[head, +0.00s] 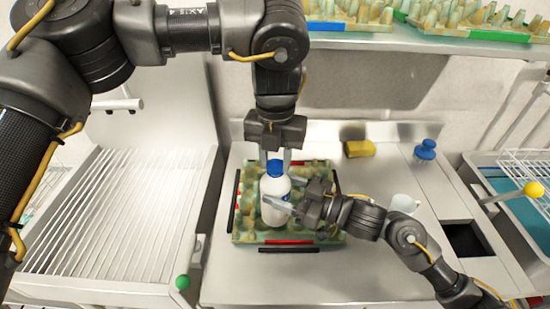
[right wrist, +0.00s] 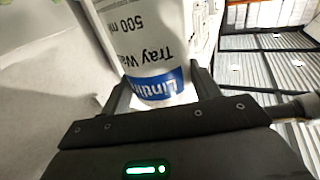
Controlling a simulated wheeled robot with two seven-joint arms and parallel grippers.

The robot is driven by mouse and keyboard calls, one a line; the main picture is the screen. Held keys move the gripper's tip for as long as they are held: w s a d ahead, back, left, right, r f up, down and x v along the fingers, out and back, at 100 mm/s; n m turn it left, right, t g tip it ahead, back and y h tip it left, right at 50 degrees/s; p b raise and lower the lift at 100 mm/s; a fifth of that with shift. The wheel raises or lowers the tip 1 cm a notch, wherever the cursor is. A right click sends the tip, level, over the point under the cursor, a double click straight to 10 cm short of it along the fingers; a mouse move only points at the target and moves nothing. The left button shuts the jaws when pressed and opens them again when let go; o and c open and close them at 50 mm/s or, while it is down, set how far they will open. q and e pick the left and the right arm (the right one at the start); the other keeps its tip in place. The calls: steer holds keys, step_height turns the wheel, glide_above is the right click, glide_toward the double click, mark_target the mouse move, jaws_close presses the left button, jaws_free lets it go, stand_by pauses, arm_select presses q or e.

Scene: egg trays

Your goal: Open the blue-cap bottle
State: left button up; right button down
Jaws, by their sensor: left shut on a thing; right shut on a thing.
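A white bottle (head: 274,203) with a blue cap (head: 276,167) is upright above the egg tray in the middle of the counter. My right gripper (head: 285,201) is shut on the bottle's body from the right. In the right wrist view the bottle (right wrist: 150,45) fills the space between the fingers, with its printed label showing upside down. My left gripper (head: 276,160) comes down from above and is shut on the blue cap. The cap is on the bottle's top. Whether the bottle's base touches the tray is hard to tell.
A green and tan egg tray (head: 243,236) lies beneath the bottle. A yellow sponge (head: 359,149), a blue stopper-like object (head: 426,149) and a white cup (head: 405,203) are to the right. A ribbed steel drainer (head: 110,215) is at the left. More egg trays (head: 350,26) stand on the upper shelf.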

arm_select(q)
steer(key=n, duration=0.7)
steer(key=shift+n, duration=0.3)
steer(key=n, duration=0.4)
steer(key=shift+n, duration=0.3)
steer(key=n, duration=0.7)
steer(key=shift+w+r, duration=0.1)
steer(key=n, duration=0.6)
steer(key=shift+r, duration=0.15)
steer(key=shift+r, duration=0.95)
